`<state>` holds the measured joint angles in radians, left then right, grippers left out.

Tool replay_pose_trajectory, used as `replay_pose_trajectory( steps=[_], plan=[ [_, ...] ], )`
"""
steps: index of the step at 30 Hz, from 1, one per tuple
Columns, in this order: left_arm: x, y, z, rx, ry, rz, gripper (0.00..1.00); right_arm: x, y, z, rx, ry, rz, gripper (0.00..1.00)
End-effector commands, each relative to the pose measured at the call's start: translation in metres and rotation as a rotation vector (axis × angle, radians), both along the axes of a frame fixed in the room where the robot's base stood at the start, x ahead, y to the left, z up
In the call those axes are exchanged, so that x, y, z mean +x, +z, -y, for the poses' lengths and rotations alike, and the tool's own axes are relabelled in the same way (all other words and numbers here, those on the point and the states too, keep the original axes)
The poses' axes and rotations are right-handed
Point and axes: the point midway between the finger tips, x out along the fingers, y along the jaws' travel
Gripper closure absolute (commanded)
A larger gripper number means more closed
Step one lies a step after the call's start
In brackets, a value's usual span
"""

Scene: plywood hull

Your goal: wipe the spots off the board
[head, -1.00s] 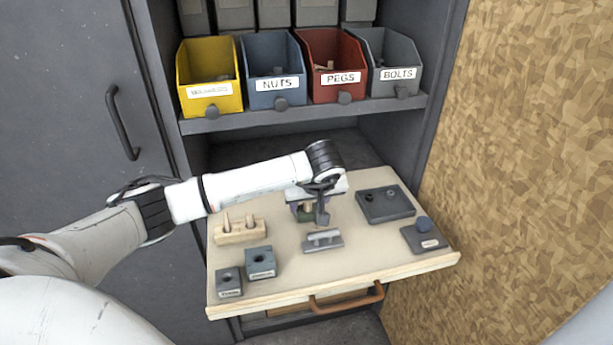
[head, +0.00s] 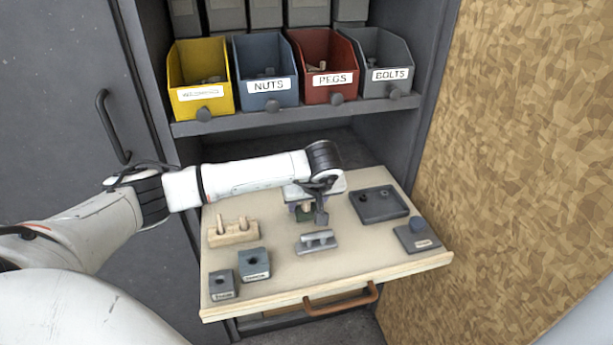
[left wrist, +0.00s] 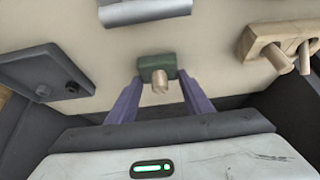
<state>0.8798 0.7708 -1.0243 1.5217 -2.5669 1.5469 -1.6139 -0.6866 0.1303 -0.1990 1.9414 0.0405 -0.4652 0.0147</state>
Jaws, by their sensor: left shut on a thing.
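The board is a pale wooden pull-out top (head: 270,285) below the shelf. I can make out no spots on it in either view; my arm and gripper hide part of its back. My left gripper (head: 304,208) is over the back middle of the board, pointing down. In the left wrist view its purple fingers (left wrist: 160,92) are shut on a dark green block (left wrist: 148,64) with a round wooden knob (left wrist: 160,86). Whether the block touches the board, I cannot tell. My right gripper is not in view.
On the board are a wooden block with pegs (head: 233,231), two grey-blue blocks with holes (head: 254,264), a grey bar-shaped piece (head: 317,242), a dark tray (head: 378,204) and a grey block with a blue knob (head: 417,236). Labelled bins (head: 266,85) stand above. The front middle is clear.

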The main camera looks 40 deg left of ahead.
Motion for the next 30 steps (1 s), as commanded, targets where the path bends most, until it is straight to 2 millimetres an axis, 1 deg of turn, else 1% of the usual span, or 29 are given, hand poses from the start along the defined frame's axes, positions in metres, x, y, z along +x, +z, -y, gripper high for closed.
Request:
replay_pose_trajectory(
  steps=[1,2,6,11,18,23,30],
  plan=[
    [0.001,0.016,0.001,-0.001,-0.002,0.005,0.72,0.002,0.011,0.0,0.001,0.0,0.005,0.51],
    [0.001,0.024,0.001,-0.002,-0.002,0.006,0.72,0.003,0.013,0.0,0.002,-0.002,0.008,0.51],
    [-0.001,0.034,-0.001,0.0,0.003,0.002,0.72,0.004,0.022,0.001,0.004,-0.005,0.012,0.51],
    [-0.002,0.049,-0.003,-0.001,0.005,0.003,0.72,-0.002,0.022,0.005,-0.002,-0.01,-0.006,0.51],
    [-0.004,0.07,-0.006,0.0,0.011,0.002,0.72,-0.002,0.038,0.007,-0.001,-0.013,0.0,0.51],
    [-0.006,0.08,-0.007,0.0,0.013,0.002,0.72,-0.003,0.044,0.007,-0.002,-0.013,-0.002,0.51],
    [-0.006,0.08,-0.007,-0.001,0.013,0.001,0.72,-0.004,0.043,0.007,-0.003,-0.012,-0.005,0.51]
  ],
)
